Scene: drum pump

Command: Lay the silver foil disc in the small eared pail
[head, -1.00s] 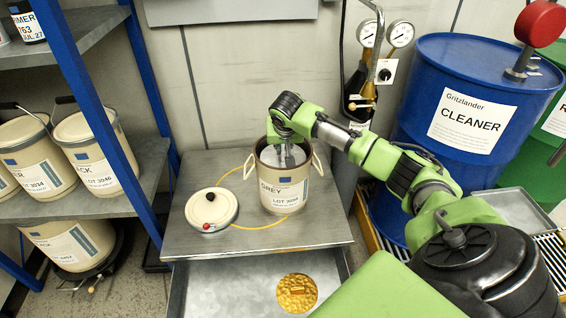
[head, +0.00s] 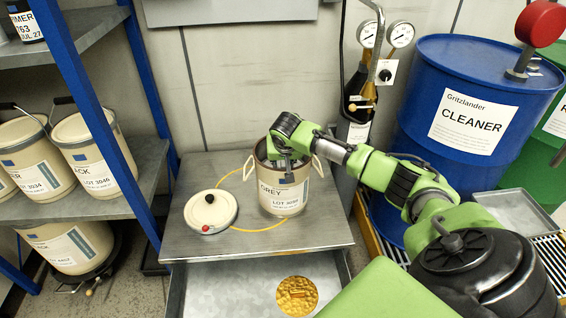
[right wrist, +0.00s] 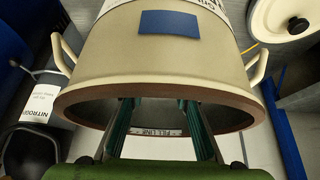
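The small eared pail (head: 270,205) is cream with a GREY label and a brown rim, and stands upright and open on the grey bench. It also fills the right wrist view (right wrist: 110,60), with an ear on each side. My right gripper (head: 287,160) points down into the pail's mouth. In the right wrist view its fingers (right wrist: 158,130) are apart inside the rim, with a printed fill-line strip showing between them. I see no silver foil disc; the pail's floor is hidden. My left gripper is not in view.
A cream lid (head: 211,211) with a black knob lies left of the pail. A gold disc (head: 297,296) lies in the open drawer (head: 225,290) below. A shelf with pails (head: 95,160) is on the left; a blue cleaner drum (head: 440,165) is on the right.

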